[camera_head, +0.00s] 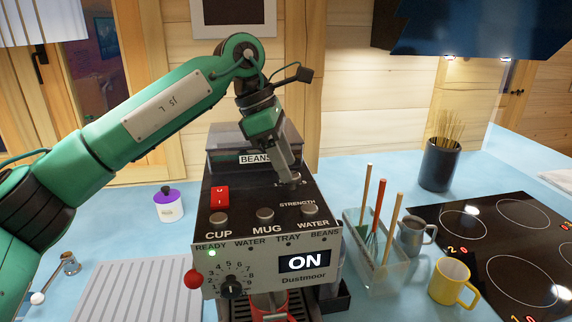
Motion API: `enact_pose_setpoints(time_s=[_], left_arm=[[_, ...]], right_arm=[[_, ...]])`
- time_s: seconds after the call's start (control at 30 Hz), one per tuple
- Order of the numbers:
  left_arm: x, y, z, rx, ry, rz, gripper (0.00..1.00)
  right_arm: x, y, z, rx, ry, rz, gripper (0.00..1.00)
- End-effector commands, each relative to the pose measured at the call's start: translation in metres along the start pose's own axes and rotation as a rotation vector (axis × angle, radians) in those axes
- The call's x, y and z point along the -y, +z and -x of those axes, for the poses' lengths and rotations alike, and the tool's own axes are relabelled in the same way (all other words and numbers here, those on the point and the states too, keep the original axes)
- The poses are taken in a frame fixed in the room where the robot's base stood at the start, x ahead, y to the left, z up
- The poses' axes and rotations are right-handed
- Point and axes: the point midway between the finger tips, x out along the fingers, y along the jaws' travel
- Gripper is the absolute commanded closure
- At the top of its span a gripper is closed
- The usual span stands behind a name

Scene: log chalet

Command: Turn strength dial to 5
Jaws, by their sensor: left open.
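The coffee machine (327,240) stands in the middle of the blue counter, with its display lit "ON". The "STRENGTH" label is on its black top panel, and the strength dial (288,183) just behind it is mostly covered by my left gripper. My left gripper (289,172) points down at this dial, its fingers open but close together; I cannot tell whether they touch it. The dial's setting cannot be read. A second, numbered black knob (231,287) is on the machine's front.
The top panel also has a red switch (220,196) and CUP, MUG (265,215) and WATER buttons. A red mug (269,305) sits under the front. A utensil holder (375,262), grey jug (411,236), yellow mug (452,282) and black hob (500,225) are at right.

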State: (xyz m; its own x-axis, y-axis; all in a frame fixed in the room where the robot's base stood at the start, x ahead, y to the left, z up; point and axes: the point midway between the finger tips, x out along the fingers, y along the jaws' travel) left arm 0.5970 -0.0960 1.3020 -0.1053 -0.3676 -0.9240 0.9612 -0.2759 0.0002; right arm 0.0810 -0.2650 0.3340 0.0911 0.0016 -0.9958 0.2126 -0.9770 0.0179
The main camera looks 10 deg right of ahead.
Motion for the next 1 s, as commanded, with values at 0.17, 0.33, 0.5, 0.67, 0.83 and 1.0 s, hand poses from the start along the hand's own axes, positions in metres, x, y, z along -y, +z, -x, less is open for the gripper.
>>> enact_pose_setpoints(time_s=[0.17,0.33,0.5,0.67,0.83,1.0], left_arm=[[0.000,0.000,0.036,0.000,0.005,0.000,0.48],[0.000,0.000,0.076,0.001,0.004,0.000,0.48],[0.000,0.000,0.107,0.001,0.002,0.000,0.48],[0.000,0.000,0.122,0.000,0.000,0.000,0.48],[0.000,0.000,0.126,0.001,0.000,-0.001,0.48],[0.000,0.000,0.126,0.001,0.000,-0.001,0.48]], right_arm=[[0.000,0.001,-0.009,0.000,0.000,0.000,0.01],[0.001,0.001,-0.013,0.004,-0.001,0.000,0.01],[0.001,-0.005,-0.013,-0.004,-0.001,0.000,0.01],[0.002,-0.013,-0.013,-0.016,-0.002,0.000,0.01],[0.002,-0.012,-0.013,-0.014,-0.002,-0.001,0.01],[0.002,-0.010,-0.013,-0.010,-0.002,-0.001,0.01]])
